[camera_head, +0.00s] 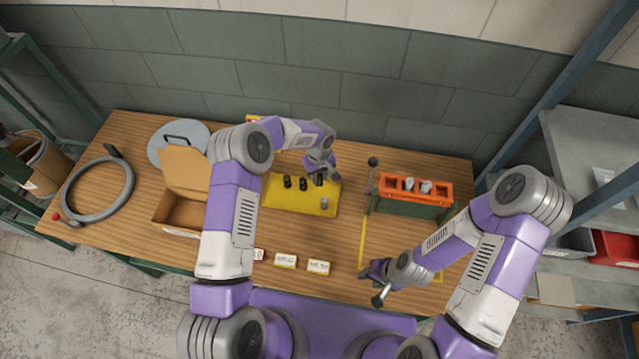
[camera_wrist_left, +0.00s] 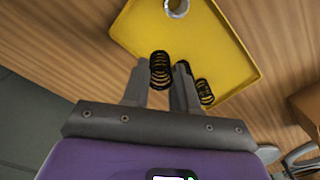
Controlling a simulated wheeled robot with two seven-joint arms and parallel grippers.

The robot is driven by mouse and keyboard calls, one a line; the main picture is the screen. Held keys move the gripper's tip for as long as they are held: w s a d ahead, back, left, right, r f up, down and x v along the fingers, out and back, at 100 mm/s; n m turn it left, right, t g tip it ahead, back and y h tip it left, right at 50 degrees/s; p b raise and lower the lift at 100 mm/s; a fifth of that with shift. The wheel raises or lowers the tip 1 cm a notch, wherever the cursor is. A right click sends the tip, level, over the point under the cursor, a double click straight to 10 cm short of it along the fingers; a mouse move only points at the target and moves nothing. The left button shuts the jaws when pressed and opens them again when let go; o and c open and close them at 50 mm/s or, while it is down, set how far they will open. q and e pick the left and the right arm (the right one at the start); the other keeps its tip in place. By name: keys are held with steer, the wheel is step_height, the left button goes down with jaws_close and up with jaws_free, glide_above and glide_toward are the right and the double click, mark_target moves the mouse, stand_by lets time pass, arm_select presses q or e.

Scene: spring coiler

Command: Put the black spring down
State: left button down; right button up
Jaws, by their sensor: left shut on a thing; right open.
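The yellow tray (camera_head: 275,206) lies on the wooden table and also shows in the left wrist view (camera_wrist_left: 235,75). My left gripper (camera_head: 319,173) is over the tray's far right part, shut on a black spring (camera_wrist_left: 160,70) that sits upright between its fingers. Its exact gap to the tray is hard to tell. Two more black springs stand on the tray left of the gripper, the left one (camera_head: 287,182) and the middle one (camera_head: 303,184). My right gripper (camera_head: 374,283) is open and empty near the table's front edge.
An orange-topped green fixture (camera_head: 415,198) with two silver parts stands to the right, with a lever (camera_head: 371,172) beside it. An open cardboard box (camera_head: 176,214) is left of my left arm. Small label cards (camera_head: 285,261) lie in front of the tray.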

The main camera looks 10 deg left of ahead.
mark_target(319, 183)
arm_select(q)
step_height(319, 183, down, 2)
steer(key=shift+w, duration=0.15)
arm_select(e)
steer(key=shift+w+f, duration=0.1)
steer(key=shift+f, duration=0.3)
arm_select(q)
step_height(319, 183, down, 2)
steer(key=shift+f+b, duration=0.2)
steer(key=shift+b, duration=0.5)
arm_select(e)
steer(key=shift+f, duration=0.5)
arm_select(q)
steer(key=shift+f, duration=0.2)
steer(key=shift+f, duration=0.1)
arm_select(e)
steer(key=shift+f, duration=0.2)
arm_select(q)
steer(key=c, duration=0.9)
jaws_free()
